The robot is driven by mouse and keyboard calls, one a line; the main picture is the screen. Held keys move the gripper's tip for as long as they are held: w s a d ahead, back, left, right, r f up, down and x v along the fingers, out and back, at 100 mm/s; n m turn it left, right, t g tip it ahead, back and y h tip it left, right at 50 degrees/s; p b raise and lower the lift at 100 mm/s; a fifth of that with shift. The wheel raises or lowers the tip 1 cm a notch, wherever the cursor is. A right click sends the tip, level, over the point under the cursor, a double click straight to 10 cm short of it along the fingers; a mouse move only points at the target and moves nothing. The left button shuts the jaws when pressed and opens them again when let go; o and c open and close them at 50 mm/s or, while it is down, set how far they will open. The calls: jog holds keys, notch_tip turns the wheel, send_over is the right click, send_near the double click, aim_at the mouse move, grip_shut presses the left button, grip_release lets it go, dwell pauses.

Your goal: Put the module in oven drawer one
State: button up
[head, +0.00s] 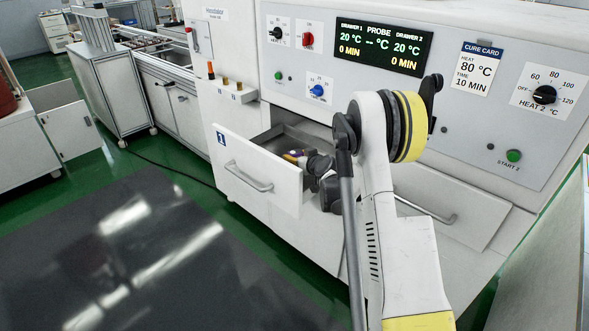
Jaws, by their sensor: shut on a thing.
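Oven drawer one (262,160), a white-fronted drawer with a blue "1" label and a bar handle, is pulled open and shows a grey metal inside. A small purple, yellow and white thing, which looks like the module (294,156), is at the drawer's opening, behind the right part of its front. My gripper (308,162) is at this thing, shut on it. My own wrist and the drawer front hide most of the fingers and the lower part of the module. I cannot tell whether the module touches the drawer floor.
Drawer two (465,205), to the right, is partly hidden by my arm. The oven panel (300,65) above has knobs, buttons and a display reading 20 °C and 0 MIN for both drawers. A dark mat (140,250) lies on clear floor.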

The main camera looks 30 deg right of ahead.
jog(key=shift+f+b, duration=0.7)
jog(key=shift+f, duration=1.05)
jog(key=shift+f, duration=0.1)
jog(key=shift+f, duration=0.5)
jog(key=o, duration=1.2)
jog(key=shift+c, duration=0.2)
